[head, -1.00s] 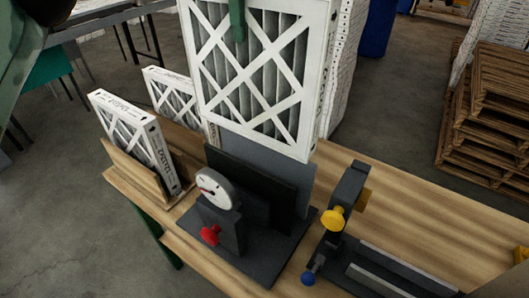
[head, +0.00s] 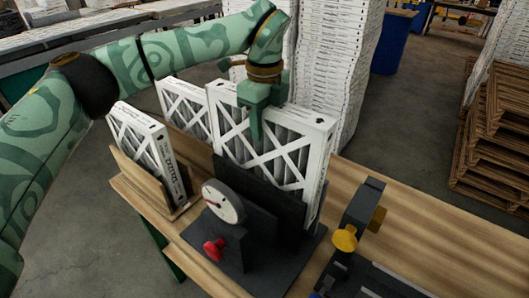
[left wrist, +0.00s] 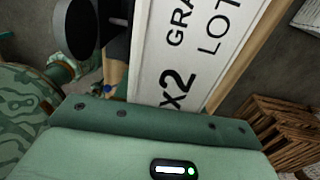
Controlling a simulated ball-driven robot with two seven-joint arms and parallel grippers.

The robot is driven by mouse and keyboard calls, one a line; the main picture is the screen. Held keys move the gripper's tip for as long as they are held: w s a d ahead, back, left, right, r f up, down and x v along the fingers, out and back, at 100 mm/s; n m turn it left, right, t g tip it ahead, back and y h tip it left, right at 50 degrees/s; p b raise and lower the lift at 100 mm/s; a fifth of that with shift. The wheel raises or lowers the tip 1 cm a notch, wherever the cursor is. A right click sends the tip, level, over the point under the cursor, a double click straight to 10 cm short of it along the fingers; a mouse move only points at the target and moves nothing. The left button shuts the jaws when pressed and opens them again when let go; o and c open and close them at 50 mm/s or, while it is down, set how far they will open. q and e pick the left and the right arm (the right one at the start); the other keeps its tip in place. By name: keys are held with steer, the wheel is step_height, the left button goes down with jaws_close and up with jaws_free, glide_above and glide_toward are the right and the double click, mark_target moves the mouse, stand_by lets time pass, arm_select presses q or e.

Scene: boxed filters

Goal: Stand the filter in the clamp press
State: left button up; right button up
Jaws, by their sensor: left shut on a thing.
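The white-framed pleated filter (head: 290,165) stands upright at the clamp press (head: 262,235), its lower part hidden behind the press's dark front plate (head: 262,190). Whether its bottom edge touches the base cannot be seen. My left gripper (head: 255,128) is shut on the filter's top edge, one finger showing on the front face. In the left wrist view, the filter's printed white edge (left wrist: 195,55) runs up from my gripper. The press has a round dial (head: 223,202) and a red knob (head: 213,249) in front. My right gripper is out of view.
A wooden rack (head: 142,180) left of the press holds another filter (head: 142,142); one more filter (head: 184,112) stands behind. A dark fixture with a yellow knob (head: 345,239) is to the right. The wooden tabletop (head: 425,240) is bare farther right.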

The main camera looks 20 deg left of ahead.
mark_target(264, 157)
arm_select(q)
step_height(264, 157, down, 8)
steer(key=shift+f, duration=0.25)
steer(key=shift+f, duration=0.6)
steer(key=o, duration=1.3)
steer(key=shift+s, duration=0.2)
steer(key=r, duration=1.3)
steer(key=shift+w+r, duration=0.15)
steer(key=shift+w, duration=0.05)
